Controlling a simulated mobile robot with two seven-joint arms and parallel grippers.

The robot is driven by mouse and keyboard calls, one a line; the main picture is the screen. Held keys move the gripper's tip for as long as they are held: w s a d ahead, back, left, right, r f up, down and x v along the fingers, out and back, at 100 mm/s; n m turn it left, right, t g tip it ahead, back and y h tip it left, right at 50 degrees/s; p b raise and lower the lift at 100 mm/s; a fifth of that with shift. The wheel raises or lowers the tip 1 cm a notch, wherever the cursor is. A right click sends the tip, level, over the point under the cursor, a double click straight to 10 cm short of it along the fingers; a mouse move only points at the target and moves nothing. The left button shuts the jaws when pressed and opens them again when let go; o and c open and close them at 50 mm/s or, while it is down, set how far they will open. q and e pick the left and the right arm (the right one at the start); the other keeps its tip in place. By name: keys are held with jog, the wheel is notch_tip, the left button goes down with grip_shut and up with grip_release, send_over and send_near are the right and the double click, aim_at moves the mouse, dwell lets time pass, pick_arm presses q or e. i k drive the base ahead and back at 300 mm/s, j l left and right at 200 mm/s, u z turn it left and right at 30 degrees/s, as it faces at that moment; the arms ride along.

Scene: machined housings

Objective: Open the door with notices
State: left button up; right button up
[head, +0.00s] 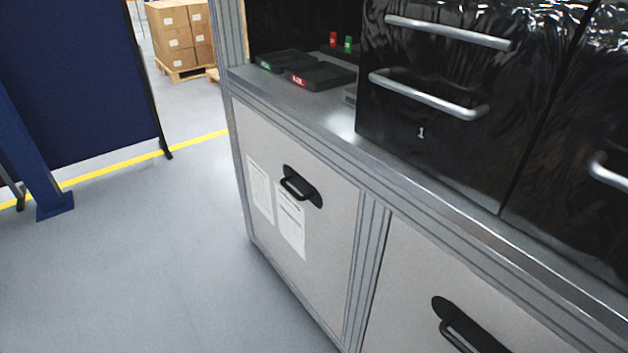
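The door with notices (325,245) is a light grey panel in the lower left of the metal-framed workbench. Two white printed sheets, a left notice (260,188) and a right notice (291,220), are fixed to it. Its black handle (301,186) sits near the top, just right of and above the sheets. The door looks closed, flush with its frame. Neither of my grippers shows in the head view.
A second grey door (410,290) with a black handle (468,328) is at the lower right. Above are glossy black drawers (425,95) with protruding metal bar handles. Black trays (320,76) lie on the worktop (300,103). The grey floor (160,270) at left is clear.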

aim_at(304, 211)
jog(key=i+j+z, duration=0.4)
jog(key=j+z, duration=0.25)
jog(key=i+j+z, duration=0.15)
jog(key=j, duration=0.15)
jog(key=i+j+z, duration=0.2)
jog(key=j, duration=0.15)
jog(key=j+z, duration=0.15)
jog(key=j, duration=0.2)
